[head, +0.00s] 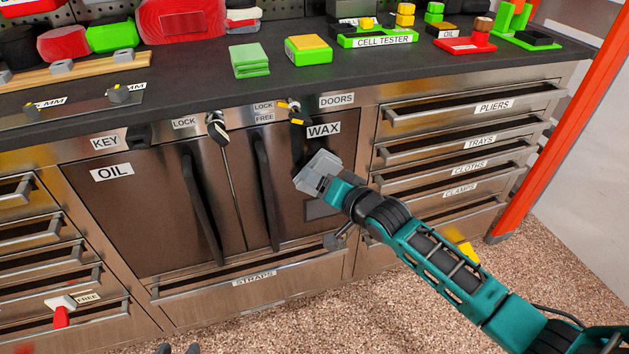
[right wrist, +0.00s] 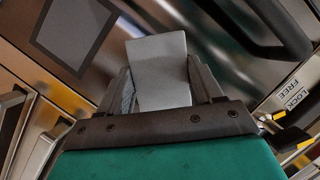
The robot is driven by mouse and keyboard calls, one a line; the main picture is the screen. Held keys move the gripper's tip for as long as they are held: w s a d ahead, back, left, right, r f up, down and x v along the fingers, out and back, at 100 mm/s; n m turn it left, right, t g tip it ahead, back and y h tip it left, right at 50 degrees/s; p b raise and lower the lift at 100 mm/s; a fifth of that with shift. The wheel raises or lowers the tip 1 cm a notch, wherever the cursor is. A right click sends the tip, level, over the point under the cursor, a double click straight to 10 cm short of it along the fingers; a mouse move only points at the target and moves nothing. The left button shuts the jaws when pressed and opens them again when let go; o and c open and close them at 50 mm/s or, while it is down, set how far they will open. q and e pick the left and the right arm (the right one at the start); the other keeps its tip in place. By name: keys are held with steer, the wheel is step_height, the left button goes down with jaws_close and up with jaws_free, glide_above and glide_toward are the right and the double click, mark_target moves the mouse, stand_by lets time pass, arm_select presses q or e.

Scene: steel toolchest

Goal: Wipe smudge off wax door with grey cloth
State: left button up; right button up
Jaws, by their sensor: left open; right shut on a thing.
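The wax door (head: 285,215) is the brushed-steel door under the WAX label, with a black handle (head: 265,190) at its left side. My right gripper (head: 318,172) is shut on the grey cloth (right wrist: 160,70), in front of the door's upper right and above the patch. I cannot tell if the cloth touches the door. My left gripper (head: 178,349) shows only as two dark, separated tips at the bottom edge.
The oil door (head: 130,215) is to the left, with lock levers (head: 216,124) above. Drawers with bar handles (head: 470,115) stand at the right. The dark worktop (head: 200,85) holds several coloured items. A red-handled lever (head: 60,312) juts out at lower left.

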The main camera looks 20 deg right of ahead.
steer(key=shift+d, duration=0.85)
steer(key=a+p, duration=0.3)
steer(key=p, duration=0.1)
steer(key=shift+a+r, duration=0.1)
steer(key=shift+a, duration=0.3)
stand_by(0.6)
steer(key=s+p, duration=0.5)
steer(key=s, duration=0.1)
steer(key=shift+d, duration=0.15)
stand_by(0.3)
